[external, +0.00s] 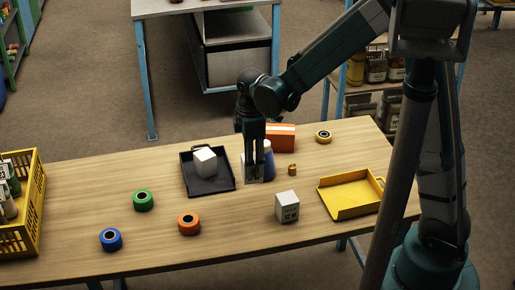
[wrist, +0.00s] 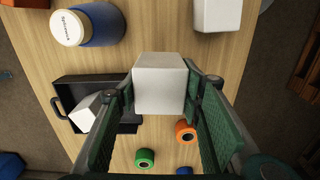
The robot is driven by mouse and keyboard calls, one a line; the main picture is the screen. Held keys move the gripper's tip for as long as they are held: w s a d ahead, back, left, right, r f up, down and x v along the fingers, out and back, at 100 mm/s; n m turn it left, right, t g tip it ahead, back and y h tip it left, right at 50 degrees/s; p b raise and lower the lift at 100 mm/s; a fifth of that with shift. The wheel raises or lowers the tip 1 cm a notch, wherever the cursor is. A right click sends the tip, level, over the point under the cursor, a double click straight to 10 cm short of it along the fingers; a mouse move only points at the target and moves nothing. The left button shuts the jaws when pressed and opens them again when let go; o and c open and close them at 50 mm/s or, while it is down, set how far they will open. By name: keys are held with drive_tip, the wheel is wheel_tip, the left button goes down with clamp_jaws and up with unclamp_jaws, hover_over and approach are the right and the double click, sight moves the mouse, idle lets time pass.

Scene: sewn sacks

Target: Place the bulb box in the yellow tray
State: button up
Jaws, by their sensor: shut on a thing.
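My gripper (external: 254,166) is shut on a plain white box (wrist: 160,86), with one finger on each side. In the external view this held box (external: 249,178) is mostly hidden by the fingers, low over the table between the black tray and the yellow tray; I cannot tell whether it touches the table. The yellow tray (external: 350,194) is empty, at the right of the table. Another white box (external: 287,206), with dark print, stands left of the yellow tray. A third white box (external: 204,160) is in the black tray (external: 222,184). No readable label shows which is the bulb box.
A blue bottle with a white cap (wrist: 75,28) and an orange box (external: 281,137) stand close behind my gripper. Green (external: 143,201), blue (external: 111,239), orange (external: 189,223) and yellow (external: 323,136) tape rolls lie around. A yellow crate (external: 35,210) is at far left.

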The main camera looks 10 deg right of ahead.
drive_tip(key=s+d+r+b, duration=0.1)
drive_tip(key=d, duration=1.9)
drive_tip(key=b, duration=0.1)
hover_over(355, 197)
drive_tip(key=shift+f, duration=0.15)
drive_tip(key=shift+f, duration=0.15)
drive_tip(key=shift+f+b, duration=0.85)
drive_tip(key=shift+f, duration=1.95)
drive_tip(key=shift+f, duration=0.1)
drive_tip(key=shift+f+b, duration=0.55)
drive_tip(key=shift+f, duration=1.45)
drive_tip(key=shift+f, duration=0.1)
